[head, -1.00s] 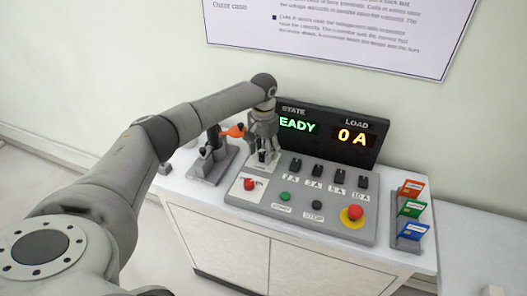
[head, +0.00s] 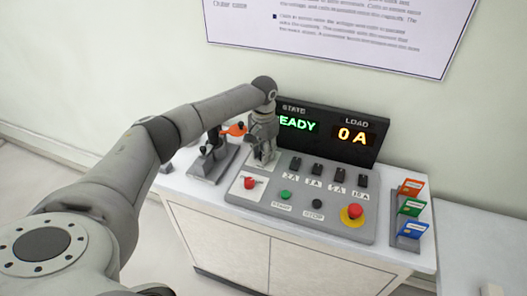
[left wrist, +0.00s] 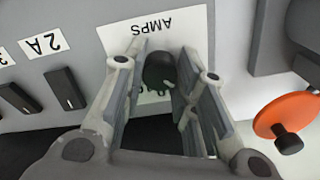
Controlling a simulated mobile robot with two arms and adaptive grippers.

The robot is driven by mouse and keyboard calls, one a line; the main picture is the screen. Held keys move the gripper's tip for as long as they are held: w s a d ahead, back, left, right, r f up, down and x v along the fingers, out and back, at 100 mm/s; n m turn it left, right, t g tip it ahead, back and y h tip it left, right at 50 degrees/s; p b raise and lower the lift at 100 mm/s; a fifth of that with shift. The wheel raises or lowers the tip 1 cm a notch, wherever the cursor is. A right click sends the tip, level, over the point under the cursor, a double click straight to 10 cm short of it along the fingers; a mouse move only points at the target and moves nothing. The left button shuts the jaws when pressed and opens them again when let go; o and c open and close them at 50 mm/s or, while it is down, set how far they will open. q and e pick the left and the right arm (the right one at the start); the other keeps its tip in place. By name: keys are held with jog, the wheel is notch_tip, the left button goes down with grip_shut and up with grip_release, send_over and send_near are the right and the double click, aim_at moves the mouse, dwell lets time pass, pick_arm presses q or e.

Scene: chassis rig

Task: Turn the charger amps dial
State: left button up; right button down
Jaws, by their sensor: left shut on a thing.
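The amps dial (left wrist: 158,70) is a dark round knob on a white plate marked AMPS (left wrist: 165,28) in the left wrist view. My left gripper (left wrist: 160,85) is shut on the dial, with one finger on each side of it. In the head view my left gripper (head: 263,150) points down at the back left of the grey control panel (head: 318,217) and hides the dial. My right gripper does not show.
Dark switches (head: 316,170) labelled in amps stand right of the gripper. Green (head: 285,194), black and red buttons line the front. The display (head: 345,135) behind reads READY and 0 A.

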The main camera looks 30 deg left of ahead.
pick_arm(q)
jog(key=shift+r+m+p, duration=0.15)
jog(key=shift+m+p, duration=0.9)
jog(key=shift+m, duration=0.25)
jog(key=shift+m+p, duration=0.45)
jog(key=shift+m, duration=0.45)
jog(key=m, duration=0.2)
jog(key=shift+m+p, duration=0.4)
jog(key=m, duration=0.5)
jog(key=shift+p, duration=0.4)
jog(key=m, duration=0.5)
jog(key=shift+m, duration=0.3)
jog(key=o, duration=1.1)
jog(key=shift+c, duration=0.2)
